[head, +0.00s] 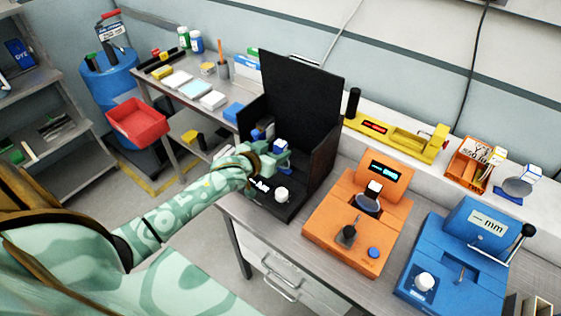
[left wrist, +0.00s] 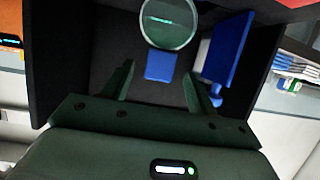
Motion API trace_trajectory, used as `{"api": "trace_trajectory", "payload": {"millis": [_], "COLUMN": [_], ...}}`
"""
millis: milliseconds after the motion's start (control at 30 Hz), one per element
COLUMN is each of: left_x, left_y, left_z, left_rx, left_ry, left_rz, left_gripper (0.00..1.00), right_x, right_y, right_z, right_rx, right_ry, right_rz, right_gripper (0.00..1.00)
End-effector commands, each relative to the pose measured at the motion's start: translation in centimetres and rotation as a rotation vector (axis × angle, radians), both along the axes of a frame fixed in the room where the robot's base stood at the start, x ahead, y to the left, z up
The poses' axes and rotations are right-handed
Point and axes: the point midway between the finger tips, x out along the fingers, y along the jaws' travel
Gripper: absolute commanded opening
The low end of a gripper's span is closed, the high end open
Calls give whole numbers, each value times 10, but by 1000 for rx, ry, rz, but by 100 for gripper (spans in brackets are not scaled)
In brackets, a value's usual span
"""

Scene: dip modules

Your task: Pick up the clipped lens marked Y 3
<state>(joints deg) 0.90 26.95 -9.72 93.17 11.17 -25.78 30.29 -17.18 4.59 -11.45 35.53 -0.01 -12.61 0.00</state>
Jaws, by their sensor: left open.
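In the left wrist view a round clear lens (left wrist: 168,20) with a thin light line across it joins a blue clip (left wrist: 161,66). My left gripper (left wrist: 158,88) is open, its dark fingers on either side of the clip's near end, with gaps showing. In the head view my left gripper (head: 278,158) is inside the black booth (head: 301,95), by a small blue block that seems to be this clip (head: 281,146). Two other clipped lenses show, on the orange device (head: 368,204) and on the right ledge (head: 516,186). No marking is readable. My right gripper is out of view.
The booth's walls stand close around my gripper; a white knob (head: 282,194) is at its front. A blue upright piece (left wrist: 230,50) stands right of the clip in the wrist view. An orange device (head: 325,222) and a blue device (head: 455,250) fill the bench to the right.

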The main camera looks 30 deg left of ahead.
Motion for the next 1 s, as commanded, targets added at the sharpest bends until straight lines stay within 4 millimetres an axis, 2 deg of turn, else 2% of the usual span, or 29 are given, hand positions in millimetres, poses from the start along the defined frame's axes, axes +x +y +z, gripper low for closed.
{"api": "trace_trajectory", "payload": {"millis": [233,533,567,700,767,1000], "left_x": [37,43,43,43,43,43], "left_y": [-2,-3,-3,-2,-2,-2], "left_z": [-15,-17,-17,-16,-16,-16], "left_rx": [0,1,1,1,1,1], "left_ry": [0,1,1,1,1,0], "left_rz": [0,0,0,0,0,0], "left_gripper": [58,58,53,14,0,0], "right_x": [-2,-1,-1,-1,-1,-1], "right_y": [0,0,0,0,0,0], "right_z": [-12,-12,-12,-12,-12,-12], "right_rx": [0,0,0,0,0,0], "right_ry": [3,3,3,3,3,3], "right_rz": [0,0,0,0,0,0], "right_gripper": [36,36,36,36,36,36]}}
